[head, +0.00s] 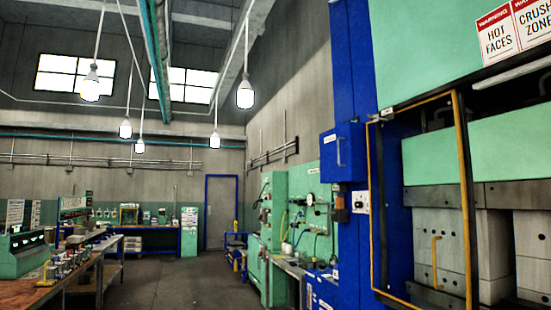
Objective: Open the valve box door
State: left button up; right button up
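A blue box with a pale vertical handle (338,151) on its front is mounted on the tall blue column (352,80), right of the picture's middle. This looks like the valve box (328,165), and its door appears shut. A small pale label shows near its top; I cannot read it. Neither of my grippers is in view.
A press with a yellow-framed guard (466,200) and warning signs (511,30) stands at the right. A green panel with gauges and hoses (312,215) is beyond the box. A workbench (30,285) stands at the left. The floor (180,280) between is clear.

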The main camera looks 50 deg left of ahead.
aim_at(336, 147)
jog(key=u, duration=1.4)
jog(key=i+j, duration=0.15)
jog(key=i, duration=0.2)
